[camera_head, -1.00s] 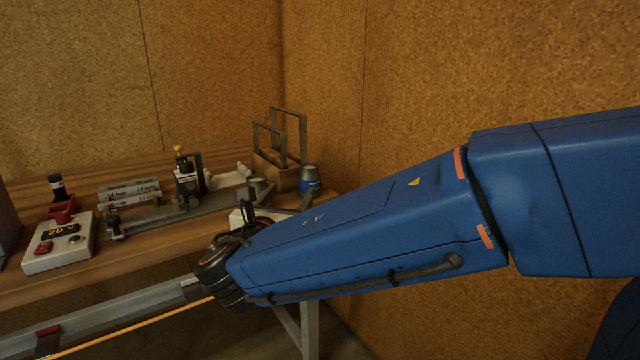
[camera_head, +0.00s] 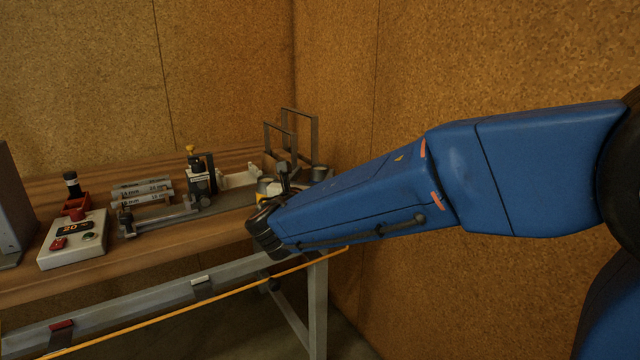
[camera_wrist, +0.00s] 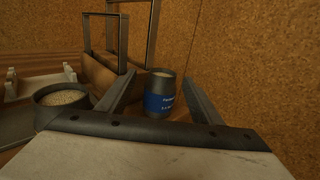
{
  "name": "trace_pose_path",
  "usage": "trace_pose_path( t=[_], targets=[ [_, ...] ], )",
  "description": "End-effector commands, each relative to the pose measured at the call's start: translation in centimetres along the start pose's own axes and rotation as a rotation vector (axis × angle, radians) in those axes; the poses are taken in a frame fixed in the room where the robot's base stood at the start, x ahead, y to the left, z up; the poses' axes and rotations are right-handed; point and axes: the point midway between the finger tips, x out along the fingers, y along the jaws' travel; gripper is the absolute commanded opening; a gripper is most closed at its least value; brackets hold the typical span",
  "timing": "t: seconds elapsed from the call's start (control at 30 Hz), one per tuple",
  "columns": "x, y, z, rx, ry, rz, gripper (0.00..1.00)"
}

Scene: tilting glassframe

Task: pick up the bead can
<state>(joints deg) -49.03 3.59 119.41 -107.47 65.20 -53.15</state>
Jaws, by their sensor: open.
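The bead can (camera_wrist: 160,94) is a grey can with a blue label and a pale fill at its top. In the wrist view it stands upright between the two fingers of my gripper (camera_wrist: 160,76), with gaps on both sides. My gripper is open and empty. My fingers are mostly hidden there.
A dark round cup of pale beads (camera_wrist: 62,97) stands left of my left finger. An upright metal frame (camera_wrist: 104,40) on a wooden block is close behind the can. The cork wall (camera_head: 450,70) bounds the right side. A control box (camera_head: 72,240) sits farther left on the bench.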

Motion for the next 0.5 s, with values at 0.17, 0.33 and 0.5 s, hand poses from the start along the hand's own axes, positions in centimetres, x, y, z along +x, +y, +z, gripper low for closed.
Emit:
trace_pose_path(
  t=[0.17,0.33,0.5],
  targets=[
    [0.9,-0.2,0.1,0.000,0.000,-0.001,0.60],
    [3.0,-0.6,0.2,0.000,0.001,-0.003,0.60],
    [5.0,-0.5,0.2,0.000,0.001,-0.001,0.60]
  ],
)
